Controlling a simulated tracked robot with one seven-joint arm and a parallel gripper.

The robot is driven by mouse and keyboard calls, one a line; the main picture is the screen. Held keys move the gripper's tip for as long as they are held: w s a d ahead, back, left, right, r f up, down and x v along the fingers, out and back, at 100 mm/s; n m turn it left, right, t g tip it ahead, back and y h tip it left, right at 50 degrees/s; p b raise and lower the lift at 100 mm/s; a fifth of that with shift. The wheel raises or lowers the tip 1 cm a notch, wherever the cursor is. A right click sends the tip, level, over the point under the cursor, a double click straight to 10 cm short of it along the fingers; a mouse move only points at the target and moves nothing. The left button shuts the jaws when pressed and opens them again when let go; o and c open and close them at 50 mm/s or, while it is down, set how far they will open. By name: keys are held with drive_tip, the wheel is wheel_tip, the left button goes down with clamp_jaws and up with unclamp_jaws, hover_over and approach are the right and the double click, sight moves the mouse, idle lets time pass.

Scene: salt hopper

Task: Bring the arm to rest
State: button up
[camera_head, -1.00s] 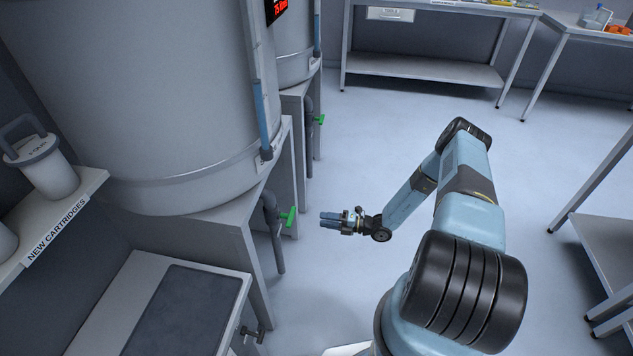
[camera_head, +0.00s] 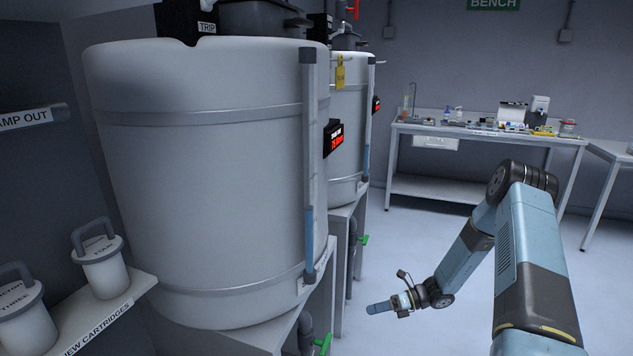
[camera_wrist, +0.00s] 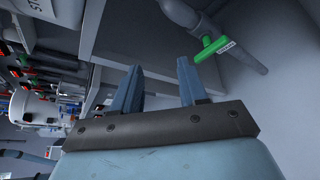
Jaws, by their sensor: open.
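My gripper (camera_head: 379,308) is at the end of my bent arm in the head view, over open floor to the right of the tank stands. In the wrist view its two blue fingers (camera_wrist: 160,88) stand apart with nothing between them. A green valve handle (camera_wrist: 210,48) on a grey pipe shows ahead of the fingers, apart from them. In the head view a green handle (camera_head: 322,344) sits low at the near tank's stand, left of my gripper and not touching it.
A large near tank (camera_head: 205,180) and a second tank (camera_head: 347,130) stand on the left. A shelf (camera_head: 115,310) holds cartridges. A bench (camera_head: 480,135) with small items stands at the back right. The floor (camera_head: 400,240) between is clear.

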drive_tip(key=s+r+n+h, duration=0.3)
drive_tip(key=r+n, duration=0.2)
drive_tip(key=r, duration=0.6)
drive_tip(key=s+r+n+h, duration=0.35)
drive_tip(key=r+n, duration=0.25)
drive_tip(key=r, duration=0.4)
drive_tip(key=s+r+n+h, duration=0.3)
drive_tip(key=s+r+n, duration=0.15)
drive_tip(key=r, duration=0.65)
drive_tip(key=s+d+r+n+t+h, duration=0.2)
drive_tip(key=s+r+n, duration=0.4)
drive_tip(key=s, duration=0.5)
drive_tip(key=s+d+r+n+t+h, duration=0.2)
drive_tip(key=s+r+n, duration=0.4)
drive_tip(key=s+r, duration=0.4)
drive_tip(key=shift+s+d+r+t+h, duration=0.3)
drive_tip(key=shift+r+t+h, duration=0.2)
drive_tip(key=shift+t, duration=0.6)
